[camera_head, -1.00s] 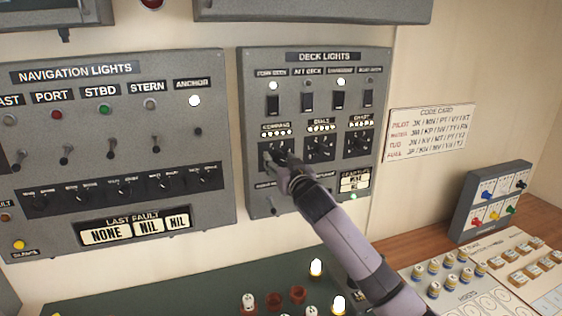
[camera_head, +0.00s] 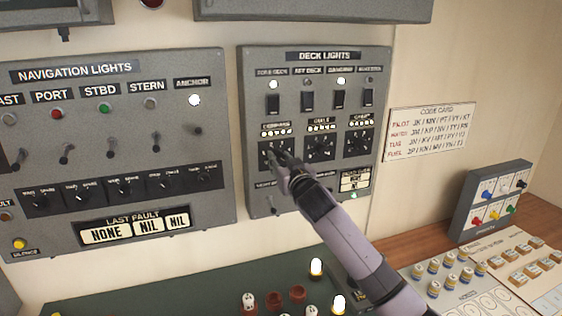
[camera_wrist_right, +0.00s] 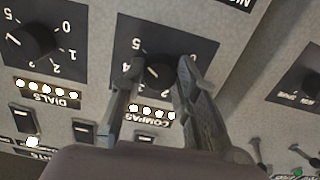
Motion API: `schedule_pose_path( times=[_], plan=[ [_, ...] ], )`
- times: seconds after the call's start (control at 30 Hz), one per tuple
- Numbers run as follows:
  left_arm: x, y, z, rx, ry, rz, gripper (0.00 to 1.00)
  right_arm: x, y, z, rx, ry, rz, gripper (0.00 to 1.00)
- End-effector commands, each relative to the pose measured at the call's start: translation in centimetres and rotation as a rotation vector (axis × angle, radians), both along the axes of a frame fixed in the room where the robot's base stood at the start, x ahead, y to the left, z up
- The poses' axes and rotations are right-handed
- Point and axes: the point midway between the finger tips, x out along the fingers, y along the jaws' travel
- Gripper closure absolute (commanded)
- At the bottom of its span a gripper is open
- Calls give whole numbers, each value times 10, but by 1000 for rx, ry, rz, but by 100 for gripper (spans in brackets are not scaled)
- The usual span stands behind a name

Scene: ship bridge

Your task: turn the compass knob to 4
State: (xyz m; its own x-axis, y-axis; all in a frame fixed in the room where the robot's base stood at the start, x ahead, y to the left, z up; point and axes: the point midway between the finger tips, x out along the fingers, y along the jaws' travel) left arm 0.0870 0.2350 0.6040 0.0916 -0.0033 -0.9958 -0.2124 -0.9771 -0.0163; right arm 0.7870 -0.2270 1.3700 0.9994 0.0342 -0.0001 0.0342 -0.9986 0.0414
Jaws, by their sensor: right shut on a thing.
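The compass knob (camera_wrist_right: 162,70) is a black round knob on a black dial plate of the deck lights panel (camera_head: 381,100). The right wrist view shows the panel upside down. My right gripper (camera_wrist_right: 160,66) has one finger on each side of the knob and is shut on it. A small pale mark shows on the knob's left side in that view. A 5 is readable at the dial's upper left; I cannot tell which number the knob points at. In the head view my right gripper (camera_head: 273,157) covers part of the compass dial (camera_head: 265,148). My left gripper is not in view.
The dials knob (camera_head: 320,147) and a third knob (camera_head: 357,143) sit close to the right. Toggle switches stand above. The navigation lights panel (camera_head: 140,125) is to the left. A code card (camera_head: 432,130) hangs on the wall at right.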

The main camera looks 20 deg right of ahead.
Motion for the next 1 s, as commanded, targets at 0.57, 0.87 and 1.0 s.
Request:
schedule_pose_path(
  times=[0.57,0.87,1.0],
  plan=[
    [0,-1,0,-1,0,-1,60,0,-1,0,-443,-14,0,99],
    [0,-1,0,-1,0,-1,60,0,-1,0,-670,-22,1,99],
    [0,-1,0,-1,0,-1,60,0,-1,0,-744,-24,0,99]
  ],
)
